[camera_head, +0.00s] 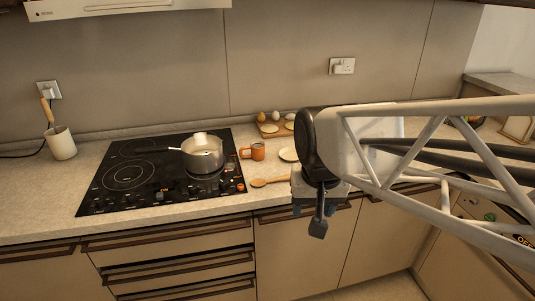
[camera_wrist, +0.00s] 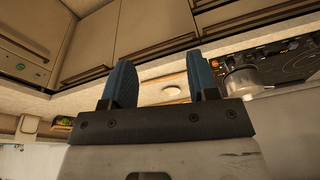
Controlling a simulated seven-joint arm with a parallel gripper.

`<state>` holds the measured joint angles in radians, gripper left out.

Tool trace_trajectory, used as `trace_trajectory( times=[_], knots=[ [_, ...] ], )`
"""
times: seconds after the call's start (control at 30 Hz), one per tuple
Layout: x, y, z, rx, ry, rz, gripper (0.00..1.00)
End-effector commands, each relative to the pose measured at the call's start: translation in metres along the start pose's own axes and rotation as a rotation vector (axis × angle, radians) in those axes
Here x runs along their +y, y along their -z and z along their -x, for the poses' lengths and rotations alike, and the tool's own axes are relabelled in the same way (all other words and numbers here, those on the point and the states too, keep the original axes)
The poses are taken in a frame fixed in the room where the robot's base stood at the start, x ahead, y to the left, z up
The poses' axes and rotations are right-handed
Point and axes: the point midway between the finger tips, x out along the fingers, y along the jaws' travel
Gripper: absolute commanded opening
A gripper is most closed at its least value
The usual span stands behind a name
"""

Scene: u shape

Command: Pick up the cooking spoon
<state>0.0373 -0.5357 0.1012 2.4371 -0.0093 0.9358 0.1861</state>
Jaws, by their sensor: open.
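The wooden cooking spoon (camera_head: 260,182) lies flat on the counter to the right of the cooktop, its bowl to the left. Its handle runs right toward my gripper (camera_head: 317,212), whose body hides the far end in the head view. In the wrist view, a thin wooden strip that looks like the spoon's handle (camera_wrist: 165,79) shows in the gap between the two blue fingers of my gripper (camera_wrist: 160,70). The fingers are apart and hold nothing. I cannot tell how far above the spoon they are.
A pot (camera_head: 203,153) stands on the black cooktop (camera_head: 120,190). An orange mug (camera_head: 257,151), a small plate (camera_head: 288,154) and a board with eggs (camera_head: 270,131) are behind the spoon. A utensil holder (camera_head: 61,144) stands far left. The counter's front edge is close to the spoon.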

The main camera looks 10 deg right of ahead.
Motion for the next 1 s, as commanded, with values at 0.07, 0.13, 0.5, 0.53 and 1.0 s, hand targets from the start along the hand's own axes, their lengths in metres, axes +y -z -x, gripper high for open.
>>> trace_trajectory(
  times=[0.07,0.13,0.5,0.53,1.0],
  knots=[
    [0.000,0.020,-0.003,-0.011,-0.004,-0.059,0.54],
    [0.000,0.036,-0.005,-0.019,-0.007,-0.113,0.54],
    [0.006,0.124,-0.028,-0.058,-0.030,-0.406,0.54],
    [0.007,0.132,-0.030,-0.060,-0.032,-0.431,0.54],
    [0.027,0.239,-0.086,-0.102,-0.073,-0.800,0.54]
  ],
)
